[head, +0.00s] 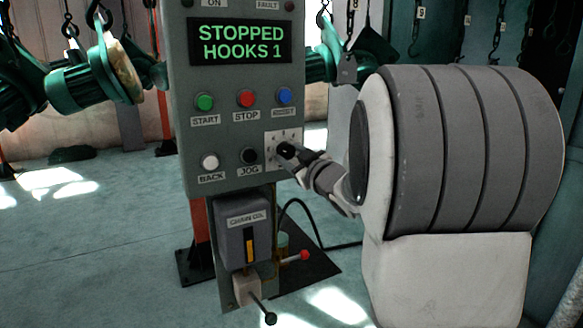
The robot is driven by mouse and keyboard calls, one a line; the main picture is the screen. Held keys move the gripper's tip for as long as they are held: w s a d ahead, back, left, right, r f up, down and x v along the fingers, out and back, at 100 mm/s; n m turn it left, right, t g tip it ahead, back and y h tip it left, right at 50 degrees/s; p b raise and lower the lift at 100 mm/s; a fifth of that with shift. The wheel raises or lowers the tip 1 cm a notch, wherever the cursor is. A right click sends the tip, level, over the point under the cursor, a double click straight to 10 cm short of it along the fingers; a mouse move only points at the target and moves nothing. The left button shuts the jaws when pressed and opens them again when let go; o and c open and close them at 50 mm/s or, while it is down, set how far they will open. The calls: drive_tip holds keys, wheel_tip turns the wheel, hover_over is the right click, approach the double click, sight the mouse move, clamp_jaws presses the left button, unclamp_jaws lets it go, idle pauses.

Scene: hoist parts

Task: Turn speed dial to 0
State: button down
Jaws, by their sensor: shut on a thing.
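The speed dial's white scale plate (273,160) is at the lower right of the grey control panel (223,125). My gripper (286,151) reaches in from the right and is shut on the dark dial knob at this plate. The gripper hides most of the knob and part of the scale, so I cannot read the setting. The green screen (240,43) above reads "STOPPED HOOKS 1".
START (205,102), STOP (246,98) and a blue button (284,95) sit above the dial; BACK (210,161) and JOG (249,156) are to its left. Green hoists (72,80) hang behind.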

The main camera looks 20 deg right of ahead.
drive_tip(key=n+b, duration=0.4)
drive_tip(key=n, duration=0.1)
drive_tip(key=shift+f+n+b, duration=0.15)
drive_tip(key=shift+n+b, duration=0.15)
drive_tip(key=shift+b, duration=0.1)
drive_tip(key=n+b, duration=0.3)
drive_tip(key=n, duration=0.2)
drive_tip(key=shift+d, duration=0.1)
drive_tip(key=shift+r+b, duration=0.25)
drive_tip(key=shift+b, duration=0.05)
drive_tip(key=shift+c, duration=1.7)
unclamp_jaws()
